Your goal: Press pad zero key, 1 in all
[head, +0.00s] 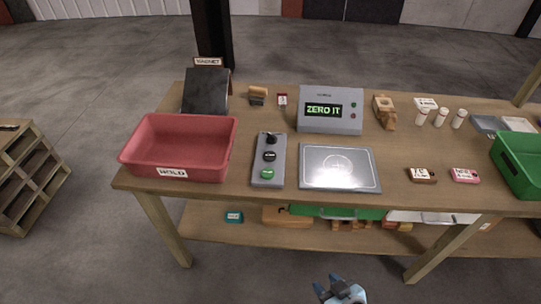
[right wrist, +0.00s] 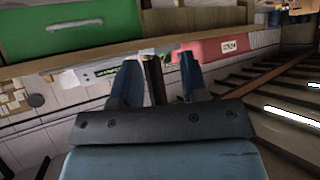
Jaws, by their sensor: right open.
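A grey display box (head: 330,124) stands at the back of the workbench, and its screen (head: 324,110) reads "ZERO IT". Two small round buttons, one reddish and one green, sit right of the screen. A flat metal pad (head: 339,168) with a circle mark lies in front of it. Left of the pad is a grey control box (head: 268,178) with a black lever, a dark button (head: 269,156) and a green button (head: 267,174). Key labels are too small to read. My right gripper (head: 340,285) is open and empty, in front of the bench; its fingers show in the right wrist view (right wrist: 157,80). My left gripper is out of view.
A red bin (head: 140,149) marked HOLD stands at the left, a green bin (head: 507,170) at the right edge. Two small labelled blocks (head: 421,174) lie right of the pad. White-capped cylinders (head: 440,117) stand behind. A lower shelf (head: 205,238) holds drawers and boxes. Open floor lies in front.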

